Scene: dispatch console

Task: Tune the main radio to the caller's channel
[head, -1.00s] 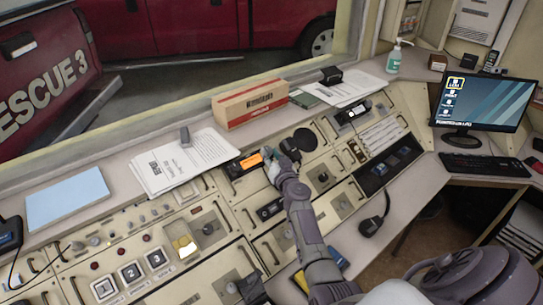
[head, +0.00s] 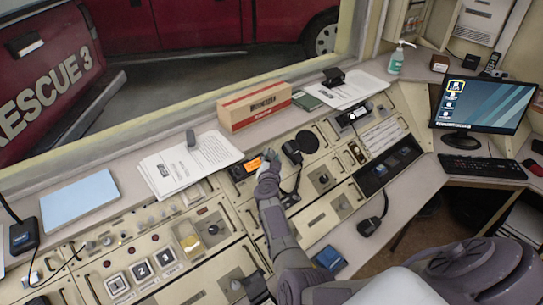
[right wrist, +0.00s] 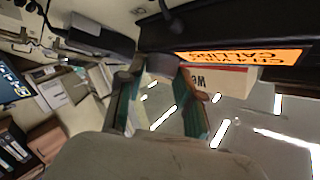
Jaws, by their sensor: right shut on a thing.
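The main radio is a dark unit in the sloped console, with a lit orange display (head: 244,169) in the head view. In the right wrist view the orange display (right wrist: 245,57) shows upside down; "CALLING" reads on one line, and the other seems to start with "CH 4". My right gripper (head: 268,160) is at the radio's right end, just right of the display. In the right wrist view its fingers are shut on a round grey knob (right wrist: 163,65) beside the display. In the head view the gripper hides the knob. My left gripper is not in view.
A hand microphone (head: 293,151) with a coiled cord hangs close right of my gripper. A cardboard box (head: 254,107) and papers (head: 190,163) lie on the ledge behind. Another handset (head: 368,226) is at the console's front edge.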

